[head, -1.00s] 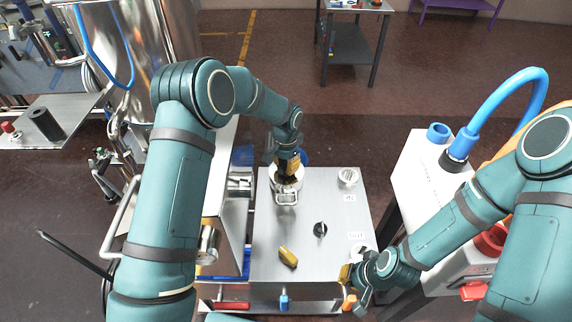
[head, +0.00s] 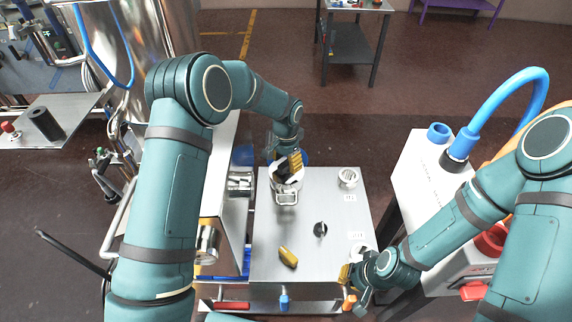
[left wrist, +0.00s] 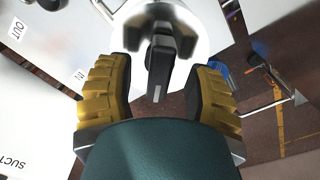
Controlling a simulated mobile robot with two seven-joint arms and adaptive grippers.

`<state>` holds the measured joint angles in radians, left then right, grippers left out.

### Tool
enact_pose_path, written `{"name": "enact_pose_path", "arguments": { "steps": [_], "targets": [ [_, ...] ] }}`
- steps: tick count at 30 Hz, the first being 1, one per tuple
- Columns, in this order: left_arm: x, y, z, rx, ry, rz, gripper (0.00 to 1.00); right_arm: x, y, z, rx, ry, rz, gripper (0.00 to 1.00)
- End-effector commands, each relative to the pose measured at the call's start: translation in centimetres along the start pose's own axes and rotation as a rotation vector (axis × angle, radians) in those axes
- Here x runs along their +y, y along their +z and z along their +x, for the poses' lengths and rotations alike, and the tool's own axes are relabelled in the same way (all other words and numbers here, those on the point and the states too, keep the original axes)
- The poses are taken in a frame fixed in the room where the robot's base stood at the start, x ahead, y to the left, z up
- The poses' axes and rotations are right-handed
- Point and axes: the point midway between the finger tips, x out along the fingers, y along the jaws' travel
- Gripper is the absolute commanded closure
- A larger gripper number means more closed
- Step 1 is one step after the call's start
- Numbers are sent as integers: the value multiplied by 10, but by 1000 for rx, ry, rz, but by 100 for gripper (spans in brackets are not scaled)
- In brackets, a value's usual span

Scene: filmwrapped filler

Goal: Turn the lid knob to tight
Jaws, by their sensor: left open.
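A round metal vessel (head: 286,197) with a wire handle stands at the back left of the steel table. My left gripper (head: 288,166) is just above its lid and hides most of it in the head view. In the left wrist view the lid (left wrist: 208,30) is pale and carries a black lobed knob (left wrist: 160,60). My left gripper (left wrist: 157,98) is open there, its yellow fingers on either side of one knob arm. I cannot tell whether they touch it. My right gripper (head: 354,276) is by the table's front right corner, its jaws unclear.
The steel table (head: 268,225) also carries a yellow object (head: 288,257), a black knob-like part (head: 320,229) and a white round fitting (head: 348,178). A steel machine stands close on the left. A white box unit (head: 420,180) with a blue hose stands on the right.

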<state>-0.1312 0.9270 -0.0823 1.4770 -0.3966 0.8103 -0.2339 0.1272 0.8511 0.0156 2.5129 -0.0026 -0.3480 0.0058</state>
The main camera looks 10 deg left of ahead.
Motion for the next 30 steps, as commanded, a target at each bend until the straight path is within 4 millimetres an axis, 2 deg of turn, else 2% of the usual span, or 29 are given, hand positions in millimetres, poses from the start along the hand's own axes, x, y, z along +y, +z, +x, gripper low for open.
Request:
{"name": "enact_pose_path", "arguments": {
  "steps": [9, 15, 20, 30],
  "targets": [
    [0, 0, -66, 4, -1, 1, 47, 0, 0, 0, 0, 0, 0, 100],
    [0, 0, -93, 2, 0, 1, 47, 0, 0, 0, 0, 0, 0, 100],
    [0, 0, -102, 1, 0, 1, 47, 0, 0, 0, 0, 0, 0, 100],
    [0, 0, -102, 0, 0, 1, 47, 0, 0, 0, 0, 0, 0, 100]
  ]
}}
